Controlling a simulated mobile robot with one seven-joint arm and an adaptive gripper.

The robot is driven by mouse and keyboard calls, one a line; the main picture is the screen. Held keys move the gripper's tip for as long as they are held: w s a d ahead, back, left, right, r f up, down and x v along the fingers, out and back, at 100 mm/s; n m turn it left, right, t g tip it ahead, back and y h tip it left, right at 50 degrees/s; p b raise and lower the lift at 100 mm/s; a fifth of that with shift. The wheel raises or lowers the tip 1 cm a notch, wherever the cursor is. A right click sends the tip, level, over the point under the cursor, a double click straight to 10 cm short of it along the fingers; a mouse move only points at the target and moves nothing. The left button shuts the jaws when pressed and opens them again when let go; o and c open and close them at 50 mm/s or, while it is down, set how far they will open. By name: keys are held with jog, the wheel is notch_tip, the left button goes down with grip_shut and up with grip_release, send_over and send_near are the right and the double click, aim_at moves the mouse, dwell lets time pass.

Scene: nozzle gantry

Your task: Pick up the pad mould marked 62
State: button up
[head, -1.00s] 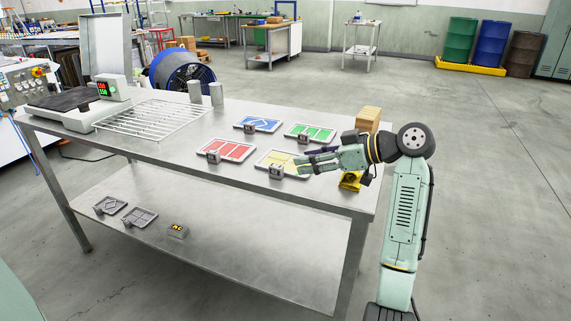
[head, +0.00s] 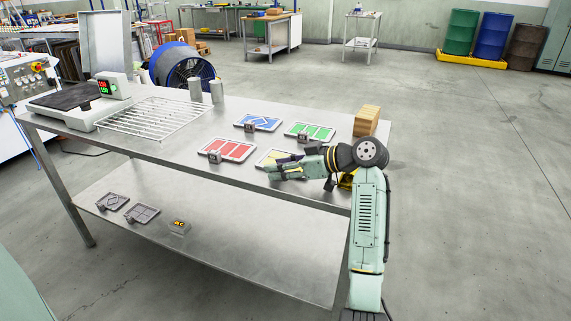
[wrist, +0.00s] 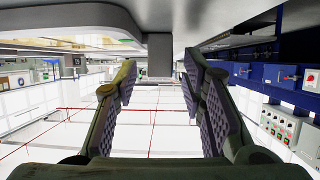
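Four coloured pad moulds lie on the steel table: blue (head: 258,122), green (head: 310,131), red (head: 228,150) and yellow (head: 267,156). Each seems to have a small grey block at its near edge. Any numbers are too small to read, so I cannot tell which is marked 62. My gripper (head: 273,171) is at the near edge of the yellow mould and hides much of it and its block. In the wrist view, my gripper (wrist: 159,88) is open, with a grey block (wrist: 159,56) ahead between the fingertips. I cannot tell whether they touch it.
The lower shelf (head: 240,250) holds two grey moulds (head: 113,201) (head: 142,215) and a small block with a yellow display (head: 179,226). A wire rack (head: 150,118), a scale (head: 62,106) and two metal cylinders stand left. A wooden block stack (head: 367,121) stands at the right.

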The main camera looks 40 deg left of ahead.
grip_shut()
jog(key=shift+r, duration=0.1)
dwell(0.5)
